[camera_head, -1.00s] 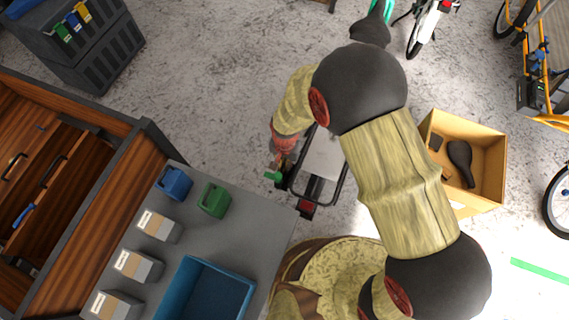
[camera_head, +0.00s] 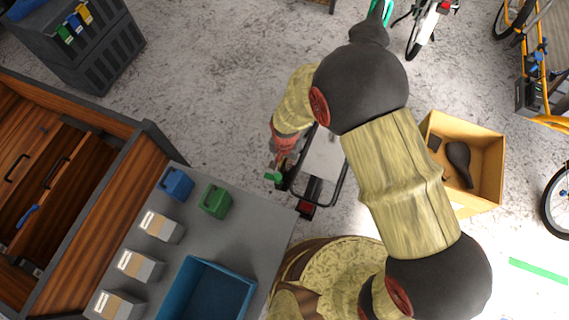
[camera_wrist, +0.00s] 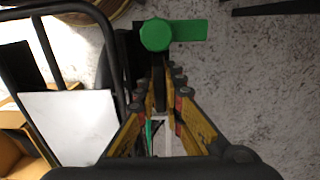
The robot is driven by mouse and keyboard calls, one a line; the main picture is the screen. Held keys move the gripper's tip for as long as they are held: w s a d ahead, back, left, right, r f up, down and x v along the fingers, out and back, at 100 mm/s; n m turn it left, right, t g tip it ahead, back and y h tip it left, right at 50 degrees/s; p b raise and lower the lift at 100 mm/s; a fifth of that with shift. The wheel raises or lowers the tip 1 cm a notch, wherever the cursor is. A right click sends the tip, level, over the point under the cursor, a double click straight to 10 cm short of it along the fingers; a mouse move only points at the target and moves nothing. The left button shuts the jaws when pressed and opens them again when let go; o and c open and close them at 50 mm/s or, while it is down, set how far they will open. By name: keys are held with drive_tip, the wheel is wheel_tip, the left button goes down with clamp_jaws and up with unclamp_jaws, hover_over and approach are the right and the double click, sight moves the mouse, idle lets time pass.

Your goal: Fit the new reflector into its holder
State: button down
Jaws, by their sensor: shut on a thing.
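My gripper (camera_head: 283,158) is at the left rear corner of a cargo bike's rack (camera_head: 323,158). In the wrist view my gripper (camera_wrist: 160,78) has its yellow fingers closed on a thin dark piece (camera_wrist: 158,92). It is seen edge-on, so I cannot tell whether it is the reflector. Just beyond the fingertips is a green lever with a round head (camera_wrist: 160,35), over a dark block; the lever also shows in the head view (camera_head: 272,176). A red reflector or lamp (camera_head: 306,208) sits at the rack's other rear corner. The holder's opening is hidden.
A grey worktop (camera_head: 250,222) with a blue bin (camera_head: 246,284), small blue and green containers and white boxes lies left of the rack. A cardboard box (camera_head: 487,185) holding a saddle stands right.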

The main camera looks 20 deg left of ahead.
drive_tip(key=shift+f+b, duration=0.5)
drive_tip(key=shift+f, duration=0.5)
idle(0.4)
drive_tip(key=c, duration=1.8)
unclamp_jaws()
drive_tip(key=r, duration=1.2)
drive_tip(key=shift+w, duration=0.2)
